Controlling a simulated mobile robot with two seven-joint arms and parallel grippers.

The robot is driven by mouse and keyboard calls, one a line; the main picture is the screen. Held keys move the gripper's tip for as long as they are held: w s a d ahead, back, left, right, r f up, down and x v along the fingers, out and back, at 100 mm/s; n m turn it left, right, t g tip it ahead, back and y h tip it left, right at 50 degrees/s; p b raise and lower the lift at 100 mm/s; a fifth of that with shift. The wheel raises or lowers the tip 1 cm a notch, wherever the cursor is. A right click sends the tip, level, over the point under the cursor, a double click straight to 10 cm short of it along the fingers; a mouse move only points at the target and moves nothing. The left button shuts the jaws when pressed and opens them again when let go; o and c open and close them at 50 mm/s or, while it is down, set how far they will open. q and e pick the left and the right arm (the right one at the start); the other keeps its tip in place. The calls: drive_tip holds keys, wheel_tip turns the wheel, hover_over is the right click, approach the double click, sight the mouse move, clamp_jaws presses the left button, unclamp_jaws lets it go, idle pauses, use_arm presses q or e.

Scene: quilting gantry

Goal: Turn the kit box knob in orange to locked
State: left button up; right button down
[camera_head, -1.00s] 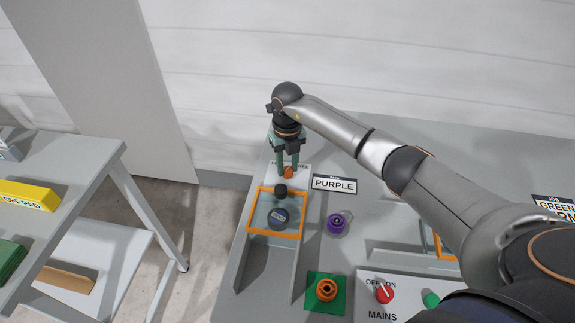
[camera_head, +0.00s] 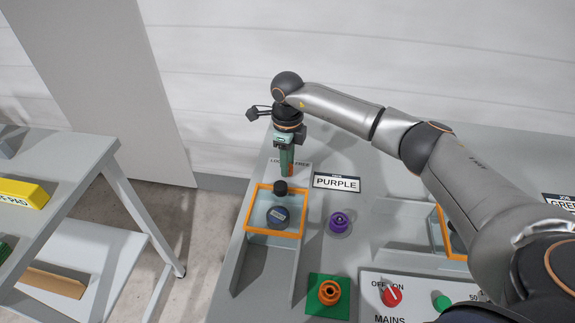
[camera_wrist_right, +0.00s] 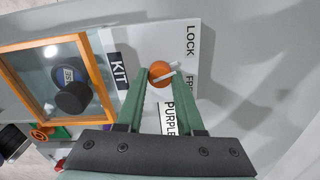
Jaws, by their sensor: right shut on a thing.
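The orange kit box knob (camera_wrist_right: 160,74) sits on a white plate marked LOCK and FREE (camera_wrist_right: 190,42). It has a pale pointer, partly covered by the fingertips, so I cannot tell its exact setting. My right gripper (camera_head: 286,172) points down at the plate, and in the wrist view its green fingers (camera_wrist_right: 161,80) are shut on the knob from both sides. In the head view the fingers hide most of the knob. The kit box (camera_head: 251,227) has an orange-framed clear lid with a black handle (camera_head: 280,187); a dark round item shows beneath. My left gripper is not in view.
A PURPLE sign (camera_head: 337,182) and a purple spool (camera_head: 340,222) are right of the box. An orange spool (camera_head: 329,292) is on a green pad, beside the MAINS panel (camera_head: 372,307). A shelf cart (camera_head: 75,160) stands left, across a floor gap.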

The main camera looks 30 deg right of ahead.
drive_tip(key=shift+n+b, duration=0.35)
drive_tip(key=shift+n, duration=0.75)
drive_tip(key=c, duration=0.5)
unclamp_jaws()
drive_tip(key=shift+r, duration=0.15)
wheel_tip(320, 180, up, 12)
drive_tip(key=shift+r, duration=0.15)
